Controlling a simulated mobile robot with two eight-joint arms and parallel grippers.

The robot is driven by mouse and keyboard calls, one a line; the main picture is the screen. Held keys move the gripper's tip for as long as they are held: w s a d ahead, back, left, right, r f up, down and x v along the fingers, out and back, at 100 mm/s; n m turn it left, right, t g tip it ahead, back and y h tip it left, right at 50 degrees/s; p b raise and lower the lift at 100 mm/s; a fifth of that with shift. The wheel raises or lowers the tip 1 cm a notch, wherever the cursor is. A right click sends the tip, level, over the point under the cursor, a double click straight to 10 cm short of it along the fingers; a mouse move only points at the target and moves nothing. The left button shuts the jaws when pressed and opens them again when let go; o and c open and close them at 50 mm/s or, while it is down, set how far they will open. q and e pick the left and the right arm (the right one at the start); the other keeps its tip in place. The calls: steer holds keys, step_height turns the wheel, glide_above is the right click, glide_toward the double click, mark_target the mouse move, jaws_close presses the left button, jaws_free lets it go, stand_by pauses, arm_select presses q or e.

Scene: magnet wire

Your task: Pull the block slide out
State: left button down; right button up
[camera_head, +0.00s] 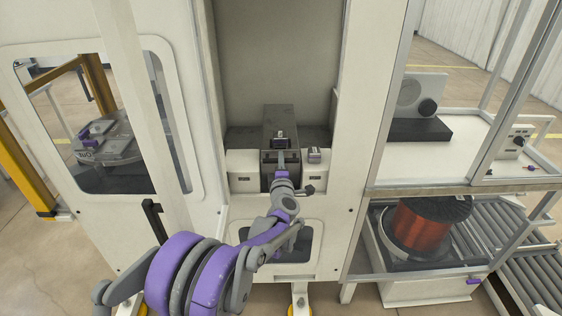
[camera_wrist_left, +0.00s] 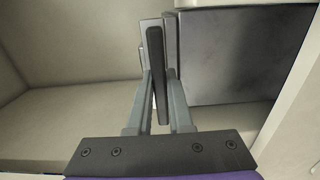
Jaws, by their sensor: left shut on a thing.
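The block slide (camera_head: 280,118) is a long dark grey block in the open bay of the white cabinet, between two low white housings. My left arm reaches up to its front from below. My left gripper (camera_head: 281,162) is at the block's front face. In the left wrist view my left gripper (camera_wrist_left: 158,88) has its two grey fingers closed on a thin dark upright bar (camera_wrist_left: 156,60), which looks like the slide's handle. A dark grey face (camera_wrist_left: 240,55) stands right of the fingers. The wrist hides part of the block's front in the head view. My right gripper is not in view.
White housings (camera_head: 241,170) flank the slide, and a small metal part (camera_head: 314,153) sits on the right one. The cabinet's right post (camera_head: 361,130) and left door (camera_head: 105,130) bound the bay. A copper wire spool (camera_head: 428,228) stands on the lower right shelf.

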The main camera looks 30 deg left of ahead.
arm_select(q)
steer(key=b+v, duration=0.2)
steer(key=v, duration=2.1)
steer(key=shift+s+a, duration=0.1)
steer(key=shift+s, duration=0.05)
steer(key=c, duration=0.8)
jaws_free()
steer(key=v, duration=1)
steer(key=shift+s, duration=0.35)
